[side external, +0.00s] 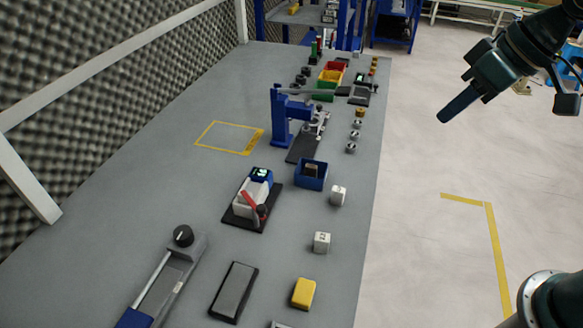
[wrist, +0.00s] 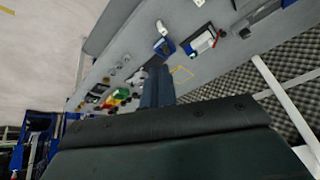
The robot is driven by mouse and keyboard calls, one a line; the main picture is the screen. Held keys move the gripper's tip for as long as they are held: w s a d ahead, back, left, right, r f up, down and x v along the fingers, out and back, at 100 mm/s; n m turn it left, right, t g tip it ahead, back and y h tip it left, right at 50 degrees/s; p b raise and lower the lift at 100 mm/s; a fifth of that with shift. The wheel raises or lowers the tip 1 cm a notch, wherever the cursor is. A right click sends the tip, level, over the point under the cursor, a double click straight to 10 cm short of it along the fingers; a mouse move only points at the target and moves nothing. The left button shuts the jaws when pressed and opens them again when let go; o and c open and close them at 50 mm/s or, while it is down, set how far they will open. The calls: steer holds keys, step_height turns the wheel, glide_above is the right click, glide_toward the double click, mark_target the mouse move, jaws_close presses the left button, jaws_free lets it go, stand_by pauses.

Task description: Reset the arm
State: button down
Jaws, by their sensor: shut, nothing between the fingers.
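My gripper (side external: 459,104) is at the upper right of the side external view, raised over the floor beyond the table's right edge. Its fingers are together and hold nothing. In the wrist view the closed fingers (wrist: 157,85) point up the picture from the dark gripper body, with the table top behind them. The gripper touches nothing on the table.
The grey table (side external: 120,210) carries a blue press (side external: 282,115), a blue bin (side external: 311,175), a device with a red lever (side external: 250,202), white cubes (side external: 322,242) and a yellow block (side external: 303,293). Foam walls (side external: 90,70) line the left. The floor (side external: 430,220) beneath my gripper is clear.

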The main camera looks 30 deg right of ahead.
steer(key=s+d+m+h, duration=0.2)
steer(key=s+d, duration=0.5)
steer(key=s, duration=0.6)
steer(key=shift+d+f+m+t, duration=0.2)
steer(key=shift+m+t, duration=0.1)
steer(key=shift+t, duration=0.1)
stand_by(0.3)
